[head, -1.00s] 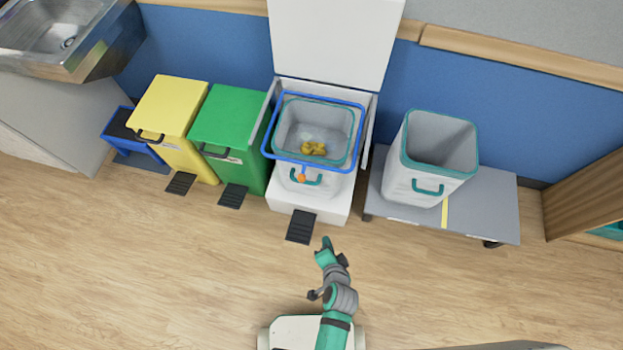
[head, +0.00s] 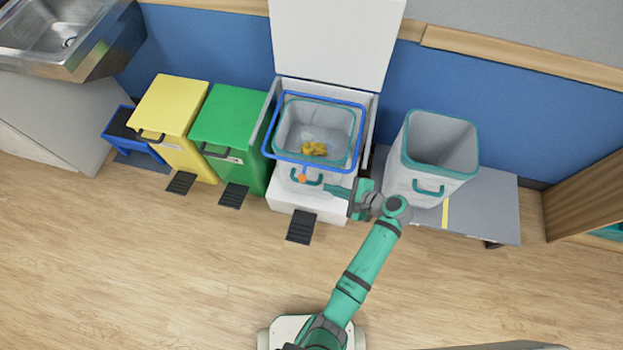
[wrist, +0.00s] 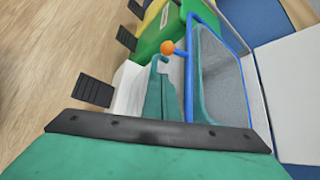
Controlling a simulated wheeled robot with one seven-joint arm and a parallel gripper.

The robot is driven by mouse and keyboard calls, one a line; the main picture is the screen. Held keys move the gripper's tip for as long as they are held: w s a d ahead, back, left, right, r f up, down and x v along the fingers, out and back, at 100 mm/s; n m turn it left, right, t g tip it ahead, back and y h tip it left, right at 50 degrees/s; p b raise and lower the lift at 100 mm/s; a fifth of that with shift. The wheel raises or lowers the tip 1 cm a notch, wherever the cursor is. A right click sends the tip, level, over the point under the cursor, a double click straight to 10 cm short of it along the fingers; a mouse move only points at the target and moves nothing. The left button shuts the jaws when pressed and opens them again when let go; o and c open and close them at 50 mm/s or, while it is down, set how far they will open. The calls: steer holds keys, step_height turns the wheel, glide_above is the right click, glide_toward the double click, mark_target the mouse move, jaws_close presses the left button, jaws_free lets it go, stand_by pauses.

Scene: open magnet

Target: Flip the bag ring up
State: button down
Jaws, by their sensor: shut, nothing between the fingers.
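The blue bag ring (head: 268,125) lies around the top of the teal-rimmed inner bin (head: 357,127) in the open white bin. An orange knob (head: 302,178) hangs at the ring's front edge. In the wrist view the ring (wrist: 230,32) runs along the bin rim and the orange knob (wrist: 167,47) is just past my fingertips. My gripper (head: 328,188) is shut and empty, pointing left in front of the inner bin, just right of the knob. In the wrist view my gripper (wrist: 158,62) reaches toward the knob; I cannot tell whether it touches.
The white bin's lid (head: 335,40) stands open behind. A green bin (head: 232,120) and a yellow bin (head: 172,105) stand to the left. A grey bin (head: 425,185) sits on a low platform (head: 490,205) to the right. A black pedal (head: 300,227) is in front; the floor there is clear.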

steer(key=r+x, duration=0.1)
steer(key=x, duration=0.8)
steer(key=shift+w+a+y, duration=0.3)
steer(key=shift+w+a, duration=0.05)
steer(key=shift+w, duration=0.2)
steer(key=shift+f, duration=0.1)
